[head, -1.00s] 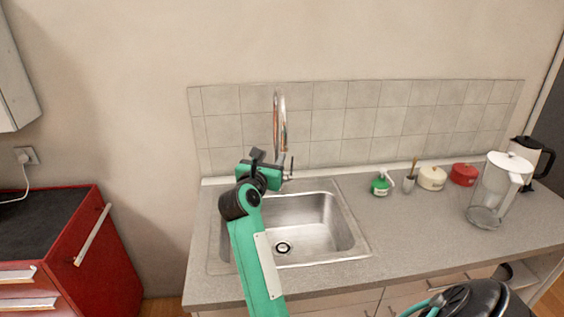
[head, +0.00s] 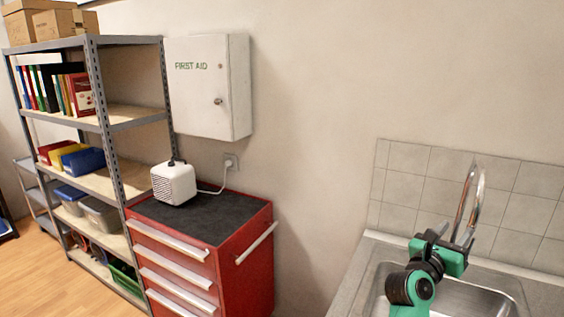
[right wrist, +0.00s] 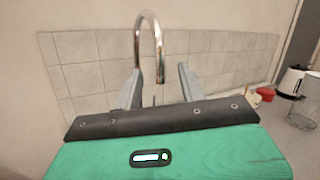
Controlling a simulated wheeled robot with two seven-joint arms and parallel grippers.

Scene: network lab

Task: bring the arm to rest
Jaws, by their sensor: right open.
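My right gripper (head: 432,238) is in the lower right of the head view, on its green and black arm. It is raised over the sink (head: 475,297), near the chrome faucet (head: 468,200). In the right wrist view, the two grey fingers of the right gripper (right wrist: 160,78) stand apart with nothing between them that I can see held. The faucet (right wrist: 147,40) rises behind the gap between them. My left gripper is not in view.
A red drawer cabinet (head: 255,265) carries a small white heater-like box (head: 173,184). A first aid box (head: 208,105) hangs on the wall above. A metal shelf (head: 135,120) stands at left. In the right wrist view, a clear jug (right wrist: 303,115) stands at far right.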

